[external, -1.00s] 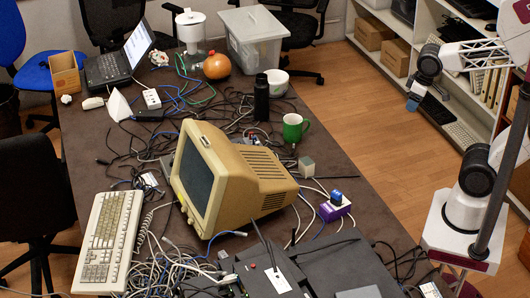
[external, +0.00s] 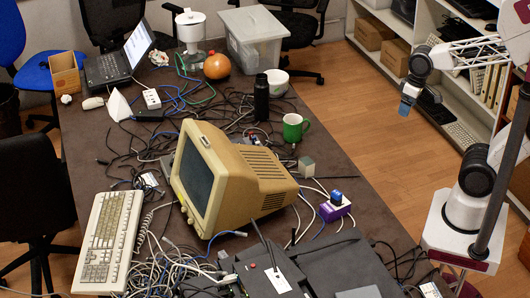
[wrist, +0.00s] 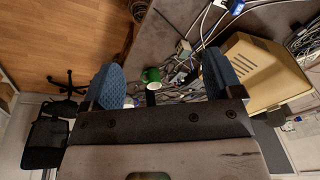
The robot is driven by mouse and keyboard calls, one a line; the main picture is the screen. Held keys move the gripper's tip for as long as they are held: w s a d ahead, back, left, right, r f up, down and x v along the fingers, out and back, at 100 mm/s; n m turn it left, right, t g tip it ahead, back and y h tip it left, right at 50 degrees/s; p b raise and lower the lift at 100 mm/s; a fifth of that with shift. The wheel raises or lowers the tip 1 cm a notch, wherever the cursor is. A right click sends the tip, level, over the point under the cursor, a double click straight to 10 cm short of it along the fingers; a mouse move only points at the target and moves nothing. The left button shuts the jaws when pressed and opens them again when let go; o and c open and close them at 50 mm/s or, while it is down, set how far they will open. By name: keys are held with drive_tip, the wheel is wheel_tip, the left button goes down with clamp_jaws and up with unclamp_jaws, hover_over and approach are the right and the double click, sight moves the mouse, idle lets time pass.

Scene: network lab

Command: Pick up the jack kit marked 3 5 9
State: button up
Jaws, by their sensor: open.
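I cannot read the marking 3 5 9 anywhere, so I cannot tell which thing is the jack kit. A purple box (external: 336,208) lies on the table right of the old monitor, with a small blue block (external: 336,197) on top. A blue piece shows at the top edge of the wrist view (wrist: 236,6). A small grey-green cube (external: 306,166) stands near the table's right edge. My gripper (external: 404,108) hangs over the floor right of the table, clear of everything. In the wrist view its blue fingers (wrist: 163,82) are wide apart and empty.
The beige monitor (external: 235,178) stands mid-table amid tangled cables. A green mug (external: 293,128), a black bottle (external: 261,98) and a white bowl (external: 277,81) stand behind it. A keyboard (external: 108,235) lies left. Shelves (external: 440,55) stand behind my arm.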

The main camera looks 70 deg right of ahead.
drive_tip(key=w+a+f+m+g+y, duration=0.2)
drive_tip(key=w+a+f+m+y, duration=0.3)
drive_tip(key=w, duration=0.3)
drive_tip(key=m+t+y, duration=0.5)
drive_tip(key=m+t, duration=0.3)
drive_tip(key=m, duration=1.1)
approach(310, 160)
drive_tip(key=x, duration=0.4)
drive_tip(key=shift+w+a+f, duration=0.15)
drive_tip(key=shift+w+a, duration=0.05)
drive_tip(key=shift+a, duration=0.1)
drive_tip(key=shift+a, duration=0.1)
drive_tip(key=shift+x, duration=1.25)
drive_tip(key=shift+f, duration=0.1)
drive_tip(key=shift+x, duration=2.55)
